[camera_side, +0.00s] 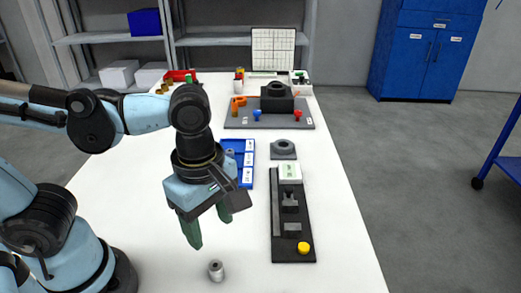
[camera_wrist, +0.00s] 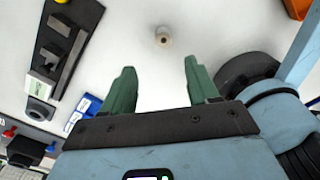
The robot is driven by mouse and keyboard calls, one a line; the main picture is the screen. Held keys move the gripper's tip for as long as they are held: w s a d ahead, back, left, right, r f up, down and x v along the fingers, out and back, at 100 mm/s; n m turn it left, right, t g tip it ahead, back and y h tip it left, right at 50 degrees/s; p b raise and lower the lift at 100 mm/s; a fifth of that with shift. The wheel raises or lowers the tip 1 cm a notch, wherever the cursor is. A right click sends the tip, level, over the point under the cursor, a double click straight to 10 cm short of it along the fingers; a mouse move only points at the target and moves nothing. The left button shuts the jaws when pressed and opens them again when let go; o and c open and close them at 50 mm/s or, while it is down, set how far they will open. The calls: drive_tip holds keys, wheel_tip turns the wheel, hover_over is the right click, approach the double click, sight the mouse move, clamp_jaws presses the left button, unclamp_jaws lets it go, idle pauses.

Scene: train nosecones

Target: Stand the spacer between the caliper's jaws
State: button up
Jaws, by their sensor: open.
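The spacer (camera_side: 216,270) is a small grey cylinder standing on the white table near its front. It also shows in the wrist view (camera_wrist: 163,37), beyond my fingertips. The caliper (camera_side: 277,242) is a long dark fixture on the right of the table, with grey jaw blocks, a yellow button (camera_side: 303,248) and a white display box (camera_side: 290,172). In the wrist view the caliper (camera_wrist: 43,62) lies at the upper left. My gripper (camera_side: 208,228) has two green fingers spread apart and empty. It hangs above the table, behind the spacer in the side view; the wrist view also shows it (camera_wrist: 160,66).
A blue tray with white labels (camera_side: 250,178) and a grey block with a round top (camera_side: 283,149) lie behind the gripper. Further back stands a grey board (camera_side: 240,121) with coloured clamps. The table between spacer and caliper is clear.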

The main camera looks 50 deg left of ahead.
sight(216, 265)
drive_tip(key=shift+f, duration=3.35)
drive_tip(key=shift+s+d+f, duration=0.15)
drive_tip(key=shift+f, duration=0.65)
drive_tip(key=shift+s+d+f, duration=0.1)
drive_tip(key=shift+f, duration=1.75)
clamp_jaws()
drive_tip(key=shift+r, duration=0.2)
